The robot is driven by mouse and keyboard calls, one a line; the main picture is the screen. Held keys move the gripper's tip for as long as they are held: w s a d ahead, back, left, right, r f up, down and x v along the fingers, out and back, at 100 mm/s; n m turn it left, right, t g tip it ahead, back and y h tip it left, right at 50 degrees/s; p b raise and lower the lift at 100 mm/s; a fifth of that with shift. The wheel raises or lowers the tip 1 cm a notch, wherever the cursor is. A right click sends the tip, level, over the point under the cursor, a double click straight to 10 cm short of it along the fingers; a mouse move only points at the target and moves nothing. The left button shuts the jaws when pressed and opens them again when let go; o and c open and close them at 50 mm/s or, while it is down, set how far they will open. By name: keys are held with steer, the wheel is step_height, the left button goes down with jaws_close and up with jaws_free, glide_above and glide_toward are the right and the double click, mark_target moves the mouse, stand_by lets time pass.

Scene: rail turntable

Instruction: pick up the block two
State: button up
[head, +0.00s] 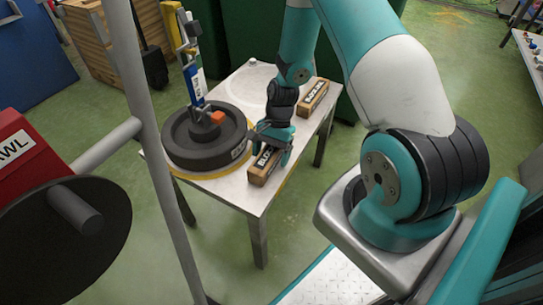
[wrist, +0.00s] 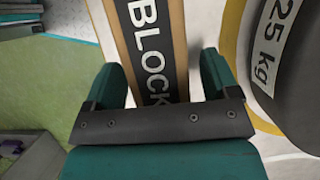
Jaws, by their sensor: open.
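A wooden block with a black label (head: 263,166) lies on the front part of the small metal table. In the wrist view the same block (wrist: 151,45) runs between my fingers, its label reading "BLOCK"; any number is hidden behind the gripper. My gripper (head: 274,142) is open and over this block; it also shows in the wrist view (wrist: 162,80), with a finger on each side of it. A second labelled block (head: 314,97) lies farther back on the table. I cannot read a number on either block.
A dark round weight (head: 205,140), marked 25 kg in the wrist view (wrist: 285,60), lies left of the near block. A blue-and-white upright tool and an orange piece (head: 218,117) stand over it. A grey post (head: 150,120) and red box (head: 25,155) are at the left.

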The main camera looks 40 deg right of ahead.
steer(key=c, duration=1.2)
steer(key=shift+o, duration=0.2)
steer(key=shift+r, duration=0.15)
